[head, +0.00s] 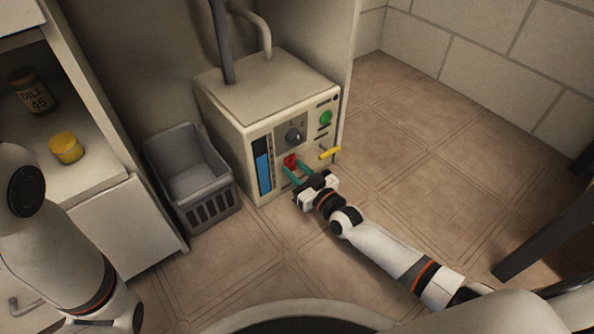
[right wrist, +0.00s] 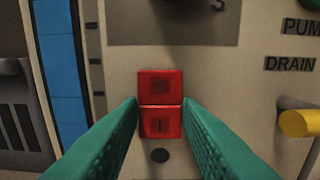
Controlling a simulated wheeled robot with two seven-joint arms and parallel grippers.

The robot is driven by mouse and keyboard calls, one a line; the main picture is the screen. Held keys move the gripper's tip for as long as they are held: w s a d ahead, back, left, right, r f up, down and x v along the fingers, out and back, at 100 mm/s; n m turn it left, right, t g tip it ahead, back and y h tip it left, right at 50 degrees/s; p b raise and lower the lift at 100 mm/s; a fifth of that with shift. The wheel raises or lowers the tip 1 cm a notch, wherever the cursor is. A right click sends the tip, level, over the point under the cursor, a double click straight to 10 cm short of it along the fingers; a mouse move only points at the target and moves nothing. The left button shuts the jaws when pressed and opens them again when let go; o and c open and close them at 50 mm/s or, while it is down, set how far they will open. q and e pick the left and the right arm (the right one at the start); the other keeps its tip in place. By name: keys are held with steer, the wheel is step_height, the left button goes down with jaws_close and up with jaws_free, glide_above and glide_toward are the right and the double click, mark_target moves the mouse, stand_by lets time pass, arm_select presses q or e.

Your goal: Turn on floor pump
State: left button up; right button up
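The floor pump (head: 228,112) is a beige box on the floor, with a control panel on its front. A red two-part switch (head: 290,161) sits low on the panel. In the right wrist view the red switch (right wrist: 160,104) is centred; its lower half bears an "I" mark and the upper mark is faint. My right gripper (head: 297,175) is at the panel with teal fingers apart, one on each side of the switch in the wrist view (right wrist: 161,106). I cannot tell whether they touch it. My left arm shows at the lower left; its gripper is out of view.
The panel also has a blue gauge (head: 263,166), a dark knob (head: 293,137), a green button or lamp (head: 326,117) and a yellow handle (head: 329,153) near a "DRAIN" label. A grey basket (head: 208,188) stands left of the pump. Open floor lies to the right.

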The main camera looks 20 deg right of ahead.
steer(key=shift+c, duration=0.5)
steer(key=shift+f+t, duration=0.25)
steer(key=shift+t, duration=0.35)
steer(key=shift+f+t+y, duration=0.15)
steer(key=shift+t+y, duration=0.35)
steer(key=shift+t, duration=0.3)
steer(key=o, duration=1)
